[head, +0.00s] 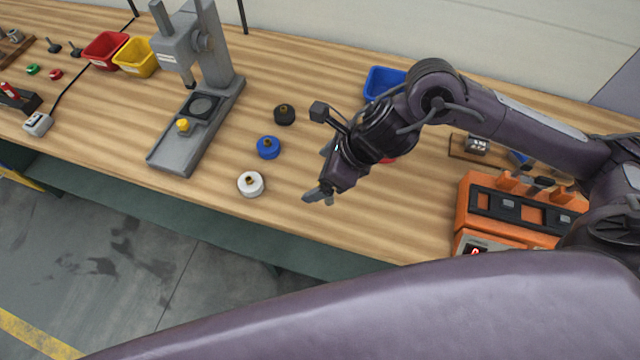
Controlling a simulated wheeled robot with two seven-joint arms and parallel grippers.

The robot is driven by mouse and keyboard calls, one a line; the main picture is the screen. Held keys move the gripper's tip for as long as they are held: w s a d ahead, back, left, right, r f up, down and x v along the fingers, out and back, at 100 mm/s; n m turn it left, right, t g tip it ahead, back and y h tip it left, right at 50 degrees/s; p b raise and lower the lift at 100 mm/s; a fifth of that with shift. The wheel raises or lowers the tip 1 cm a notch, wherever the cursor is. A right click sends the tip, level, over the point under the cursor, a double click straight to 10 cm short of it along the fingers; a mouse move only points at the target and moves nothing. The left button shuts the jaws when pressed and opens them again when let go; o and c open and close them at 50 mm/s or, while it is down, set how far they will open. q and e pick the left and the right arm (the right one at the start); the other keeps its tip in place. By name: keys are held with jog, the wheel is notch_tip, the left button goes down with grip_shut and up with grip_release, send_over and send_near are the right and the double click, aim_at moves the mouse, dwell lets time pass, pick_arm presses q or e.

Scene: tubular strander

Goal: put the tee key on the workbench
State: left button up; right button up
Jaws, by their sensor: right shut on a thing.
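My right gripper (319,195) is above the front part of the wooden workbench (225,195), to the right of the white round piece. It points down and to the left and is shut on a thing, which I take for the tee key. Its fingers and wrist hide most of that thing, so its shape cannot be made out. Whether it touches the bench top cannot be told. My left gripper is not in view.
A grey press stand (200,90) is on the left. White (250,184), blue (268,147) and black (284,114) round pieces lie between it and my gripper. An orange device (480,215) is at the right. The bench is clear around (370,215) its front middle.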

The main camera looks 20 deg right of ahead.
notch_tip(320, 180, down, 9)
jog(key=shift+r+p, duration=0.2)
jog(key=shift+p, duration=0.2)
jog(key=o, duration=0.9)
jog(key=shift+c, duration=0.2)
jog(key=b+v, duration=0.2)
jog(key=v, duration=1)
